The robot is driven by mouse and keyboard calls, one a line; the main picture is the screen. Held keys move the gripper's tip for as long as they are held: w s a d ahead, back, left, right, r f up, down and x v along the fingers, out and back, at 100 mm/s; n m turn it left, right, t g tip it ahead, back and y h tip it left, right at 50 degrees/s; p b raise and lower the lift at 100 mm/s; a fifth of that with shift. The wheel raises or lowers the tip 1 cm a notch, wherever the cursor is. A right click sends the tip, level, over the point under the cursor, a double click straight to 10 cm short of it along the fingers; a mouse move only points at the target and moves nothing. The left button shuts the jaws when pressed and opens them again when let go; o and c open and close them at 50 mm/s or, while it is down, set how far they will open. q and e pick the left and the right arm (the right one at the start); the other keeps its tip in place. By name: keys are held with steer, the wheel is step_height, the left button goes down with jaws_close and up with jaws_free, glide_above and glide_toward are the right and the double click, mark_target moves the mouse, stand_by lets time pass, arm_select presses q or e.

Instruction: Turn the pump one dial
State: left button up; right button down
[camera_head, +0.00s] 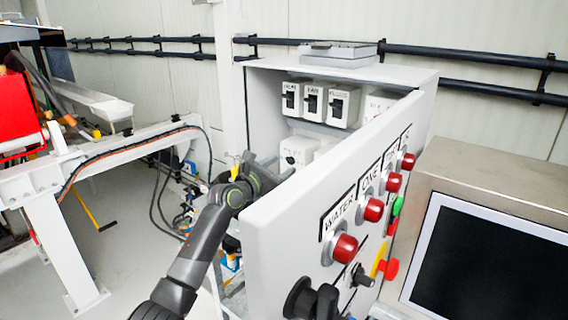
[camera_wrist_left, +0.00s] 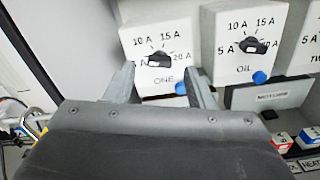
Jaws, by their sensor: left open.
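The pump one dial (camera_wrist_left: 158,60) is a black knob on a white box labelled ONE, with a scale marked 10 A, 15 A and 20 A. In the left wrist view my left gripper (camera_wrist_left: 160,76) is open, with one finger on each side of the dial's lower part and nothing held. I cannot tell whether the fingers touch the box. In the head view my left arm (camera_head: 232,195) reaches behind the open cabinet door, and its fingers are hidden. A white dial box (camera_head: 297,152) shows inside the cabinet there. My right gripper is not in view.
The OIL dial (camera_wrist_left: 255,46) sits just right of ONE. The cabinet door (camera_head: 290,215) stands open beside my arm, carrying red buttons such as WATER (camera_head: 345,248). Several breakers, including FAN (camera_head: 312,101), line the upper shelf. A monitor (camera_head: 485,265) stands at right.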

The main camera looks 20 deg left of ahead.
arm_select(q)
steer(key=shift+x, duration=1.15)
steer(key=c, duration=1)
